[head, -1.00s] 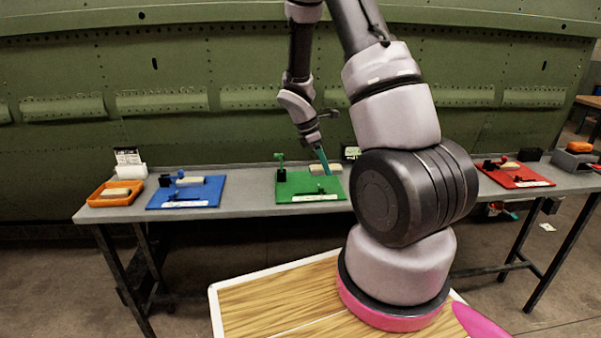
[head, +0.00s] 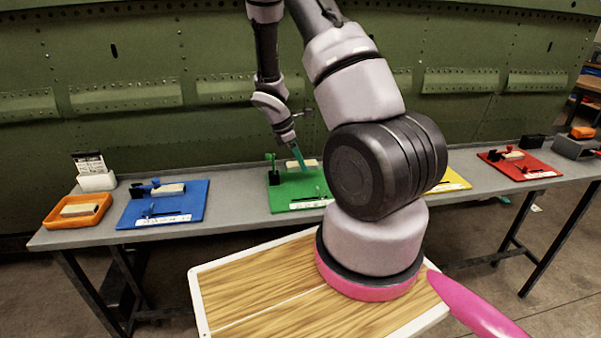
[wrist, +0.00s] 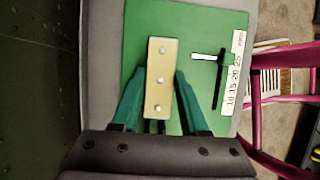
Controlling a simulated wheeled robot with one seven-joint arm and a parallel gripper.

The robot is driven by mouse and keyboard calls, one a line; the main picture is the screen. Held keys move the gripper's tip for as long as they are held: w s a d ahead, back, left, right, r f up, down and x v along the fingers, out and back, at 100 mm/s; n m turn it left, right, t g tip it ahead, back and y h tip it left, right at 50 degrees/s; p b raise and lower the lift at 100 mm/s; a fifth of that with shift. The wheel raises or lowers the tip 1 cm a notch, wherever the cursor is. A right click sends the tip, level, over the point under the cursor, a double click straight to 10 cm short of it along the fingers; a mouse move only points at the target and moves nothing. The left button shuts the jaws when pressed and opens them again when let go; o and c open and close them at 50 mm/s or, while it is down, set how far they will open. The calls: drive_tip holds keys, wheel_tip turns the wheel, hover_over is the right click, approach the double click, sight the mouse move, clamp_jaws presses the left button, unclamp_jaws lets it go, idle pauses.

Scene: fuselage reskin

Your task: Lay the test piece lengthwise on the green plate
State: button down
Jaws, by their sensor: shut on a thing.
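The test piece (wrist: 160,78) is a tan bar with several pale round fasteners in a row. My gripper (wrist: 160,80) has teal fingers on both long sides of the bar and is shut on it. In the head view my gripper (head: 306,171) reaches down at the rear of the green plate (head: 285,195), and the tan bar (head: 308,162) shows beside the fingertips. In the wrist view the bar lies over the green plate (wrist: 200,25), its long side roughly parallel to the edge with the scale strip. Whether it touches the plate is unclear.
A black and green clamp (head: 271,168) stands on the green plate's left part. A blue plate (head: 190,205) and an orange tray (head: 78,224) are to the left on the grey bench. A yellow plate (head: 452,181) and a red plate (head: 520,164) are to the right. The green fuselage wall rises behind.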

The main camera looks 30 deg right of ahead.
drive_tip(key=shift+f, duration=2.05)
drive_tip(key=shift+f, duration=0.15)
drive_tip(key=shift+c, duration=2.1)
unclamp_jaws()
drive_tip(key=v, duration=1.2)
wheel_tip(320, 180, up, 20)
drive_tip(key=m+t+y, duration=0.4)
drive_tip(key=m, duration=0.6)
hover_over(301, 180)
drive_tip(key=s+a, duration=0.7)
drive_tip(key=a, duration=0.2)
drive_tip(key=s+a+r+m+t+y, duration=0.2)
drive_tip(key=s+a+r+m+t, duration=0.2)
drive_tip(key=s+r+m, duration=0.5)
drive_tip(key=s+r, duration=0.2)
drive_tip(key=s, duration=0.1)
drive_tip(key=shift+s+a+r, duration=0.25)
drive_tip(key=shift+s, duration=0.1)
